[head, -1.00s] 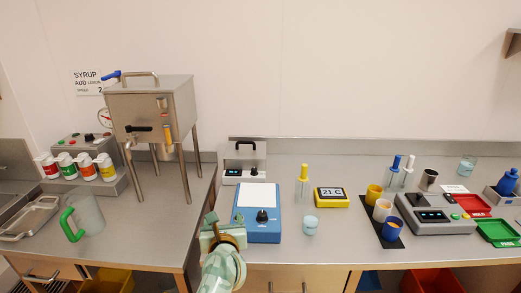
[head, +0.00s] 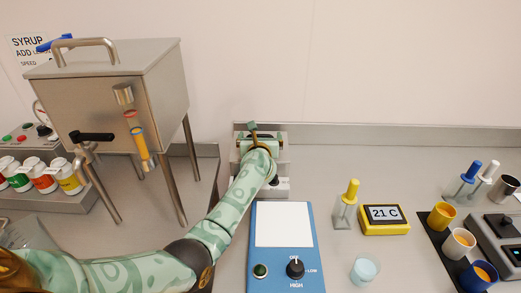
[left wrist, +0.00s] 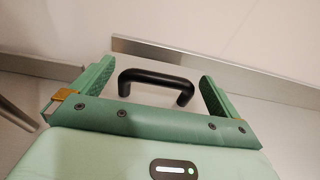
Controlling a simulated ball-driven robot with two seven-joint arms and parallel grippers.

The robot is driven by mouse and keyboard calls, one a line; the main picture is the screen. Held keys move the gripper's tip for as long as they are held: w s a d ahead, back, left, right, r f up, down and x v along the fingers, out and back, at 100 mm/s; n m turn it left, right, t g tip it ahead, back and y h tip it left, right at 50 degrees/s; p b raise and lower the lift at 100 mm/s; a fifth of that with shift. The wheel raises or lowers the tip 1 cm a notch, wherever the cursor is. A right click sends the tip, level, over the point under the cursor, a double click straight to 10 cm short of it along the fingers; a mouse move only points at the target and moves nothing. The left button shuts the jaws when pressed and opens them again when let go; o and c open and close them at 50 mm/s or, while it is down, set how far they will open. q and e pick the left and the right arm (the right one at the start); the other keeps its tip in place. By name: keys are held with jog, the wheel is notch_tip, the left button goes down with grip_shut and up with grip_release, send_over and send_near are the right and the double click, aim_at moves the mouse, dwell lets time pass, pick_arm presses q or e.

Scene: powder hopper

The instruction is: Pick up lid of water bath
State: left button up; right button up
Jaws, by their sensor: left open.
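The water bath (head: 281,188) stands against the back wall, behind the blue device, mostly covered by my left arm in the head view. The black handle of its lid (left wrist: 157,78) shows in the left wrist view, arched between the two green fingers. My left gripper (head: 259,137) is open at the lid, with a finger on either side of the handle and visible gaps to it. The lid's plate is largely hidden by my gripper. My right gripper is not in view.
The blue device with a white plate (head: 284,225) is in front of the bath. A steel hopper (head: 110,95) on legs stands to the left. A yellow timer (head: 384,220), a yellow-capped bottle (head: 346,207) and a cup (head: 364,268) stand to the right.

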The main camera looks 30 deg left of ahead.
pick_arm(q)
jog(key=shift+w+a+f, duration=0.15)
jog(key=shift+w+a, duration=0.05)
jog(key=shift+w, duration=0.3)
jog(key=c, duration=1)
